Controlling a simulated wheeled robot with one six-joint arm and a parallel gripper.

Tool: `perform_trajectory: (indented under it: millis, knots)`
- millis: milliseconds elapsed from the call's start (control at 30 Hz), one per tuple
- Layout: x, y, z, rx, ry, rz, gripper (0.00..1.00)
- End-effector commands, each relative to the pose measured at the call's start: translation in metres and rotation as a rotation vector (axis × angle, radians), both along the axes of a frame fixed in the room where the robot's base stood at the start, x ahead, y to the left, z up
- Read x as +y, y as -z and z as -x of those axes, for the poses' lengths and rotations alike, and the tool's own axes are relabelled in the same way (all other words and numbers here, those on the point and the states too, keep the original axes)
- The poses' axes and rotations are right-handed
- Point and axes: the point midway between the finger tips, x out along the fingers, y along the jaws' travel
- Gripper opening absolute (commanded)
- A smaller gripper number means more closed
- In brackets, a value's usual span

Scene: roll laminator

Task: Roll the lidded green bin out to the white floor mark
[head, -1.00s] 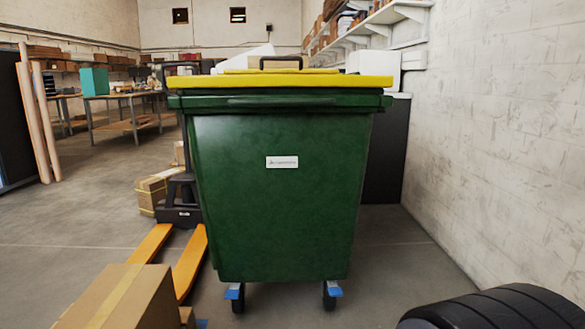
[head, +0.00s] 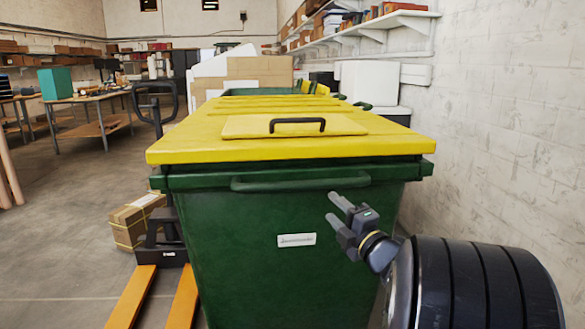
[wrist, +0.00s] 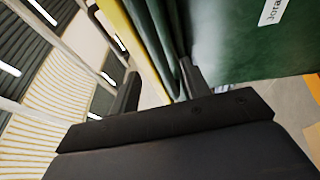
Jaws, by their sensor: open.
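The green bin (head: 240,255) stands upright in front of me, with a yellow lid (head: 385,145) shut on top. The lid has a black handle (head: 297,123). A green bar handle (head: 300,182) runs across the upper front, and a white label (head: 296,240) is below it. My gripper (head: 340,203) is open and empty by the bin's front right, just below the bar handle's right end. In the wrist view my gripper (wrist: 157,85) has its fingers apart near the bin's green rim and yellow lid edge (wrist: 125,35). The white floor mark is not visible.
A pallet jack with orange forks (head: 131,298) stands left of the bin, with a cardboard box (head: 135,218) beside it. A white wall (head: 510,140) with a shelf (head: 385,22) is on the right. Open floor (head: 60,240) lies to the left.

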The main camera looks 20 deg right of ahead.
Motion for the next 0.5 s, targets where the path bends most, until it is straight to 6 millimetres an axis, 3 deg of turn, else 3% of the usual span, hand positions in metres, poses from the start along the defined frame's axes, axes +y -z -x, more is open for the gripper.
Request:
perform_trajectory:
  millis: [167, 500]
  knots:
    - [0.000, -0.009, -0.007, -0.015, -0.014, 0.029, 0.45]
    - [0.008, -0.019, -0.068, -0.014, -0.014, 0.026, 0.45]
